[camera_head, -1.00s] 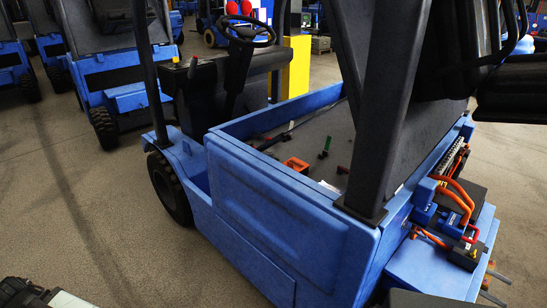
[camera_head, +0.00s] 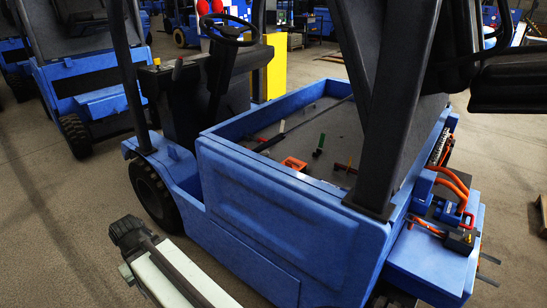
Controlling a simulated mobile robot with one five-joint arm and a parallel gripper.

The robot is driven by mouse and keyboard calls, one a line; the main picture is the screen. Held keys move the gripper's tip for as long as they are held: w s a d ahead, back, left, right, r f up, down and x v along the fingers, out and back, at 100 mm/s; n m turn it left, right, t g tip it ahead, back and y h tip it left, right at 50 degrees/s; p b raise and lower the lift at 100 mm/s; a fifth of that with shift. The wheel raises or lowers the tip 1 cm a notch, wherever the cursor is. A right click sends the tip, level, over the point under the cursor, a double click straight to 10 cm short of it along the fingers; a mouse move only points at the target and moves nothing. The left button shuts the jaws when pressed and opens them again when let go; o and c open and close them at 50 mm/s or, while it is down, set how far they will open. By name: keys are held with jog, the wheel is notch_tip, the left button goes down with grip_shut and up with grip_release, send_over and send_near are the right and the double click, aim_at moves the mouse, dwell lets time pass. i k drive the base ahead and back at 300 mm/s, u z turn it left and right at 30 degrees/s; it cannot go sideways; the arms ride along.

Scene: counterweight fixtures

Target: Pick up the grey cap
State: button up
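I cannot pick out a grey cap with certainty in the head view. Small items lie in the open dark bed (camera_head: 330,115) of a blue vehicle: an orange frame-like piece (camera_head: 294,163), a green upright piece (camera_head: 319,146) and a white strip (camera_head: 282,126). My arm shows at the lower left as a pale link with a dark blocky end (camera_head: 130,234), in front of the vehicle and apart from the bed. No separate fingers show on that end and I see nothing held there.
The blue side panel (camera_head: 285,215) and a thick dark post (camera_head: 390,110) stand around the bed. Orange cables (camera_head: 452,187) and a blue ledge are at right. A steering wheel (camera_head: 229,30) is behind. More blue vehicles stand at upper left. Bare floor (camera_head: 45,215) lies at left.

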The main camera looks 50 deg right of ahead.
aim_at(266, 153)
jog(key=z, duration=0.15)
jog(key=i, duration=1)
jog(key=u, duration=0.1)
